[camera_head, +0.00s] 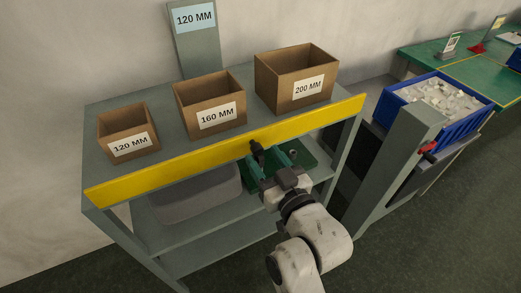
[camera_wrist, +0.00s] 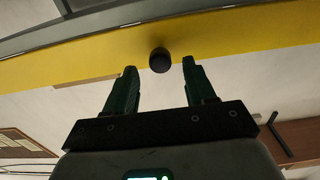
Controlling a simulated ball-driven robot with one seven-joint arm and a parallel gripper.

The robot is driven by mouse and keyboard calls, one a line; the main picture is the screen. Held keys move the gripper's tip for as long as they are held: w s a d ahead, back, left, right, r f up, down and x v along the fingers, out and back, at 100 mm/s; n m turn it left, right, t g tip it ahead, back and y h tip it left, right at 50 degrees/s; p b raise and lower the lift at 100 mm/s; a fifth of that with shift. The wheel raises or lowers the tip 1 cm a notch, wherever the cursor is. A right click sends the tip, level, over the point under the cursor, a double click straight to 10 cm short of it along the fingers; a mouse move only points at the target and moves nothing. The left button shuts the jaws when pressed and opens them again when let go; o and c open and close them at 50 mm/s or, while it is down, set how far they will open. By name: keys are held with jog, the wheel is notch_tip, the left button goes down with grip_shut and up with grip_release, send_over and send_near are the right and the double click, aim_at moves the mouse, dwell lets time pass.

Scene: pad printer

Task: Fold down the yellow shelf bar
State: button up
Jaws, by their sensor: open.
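The yellow shelf bar (camera_head: 190,161) runs along the whole front edge of the grey shelf's top board, its broad face to the front. A small black knob (camera_head: 256,147) sits on its front face near the middle. My gripper (camera_head: 264,158) is just in front of the bar at the knob, its green fingers open. In the wrist view the yellow bar (camera_wrist: 240,35) crosses the top, and the black knob (camera_wrist: 159,60) lies in line with the gap between my gripper's (camera_wrist: 159,68) fingertips. Clear space shows on both sides of the knob; I cannot tell its depth between the fingers.
Cardboard boxes marked 120 MM (camera_head: 128,134), 160 MM (camera_head: 211,104) and 200 MM (camera_head: 296,82) stand on the top board behind the bar. A grey bin (camera_head: 195,198) sits on the shelf below. A blue crate (camera_head: 463,122) with white pieces is at right.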

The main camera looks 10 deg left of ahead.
aim_at(255, 148)
jog(key=shift+x, duration=1.4)
grip_shut()
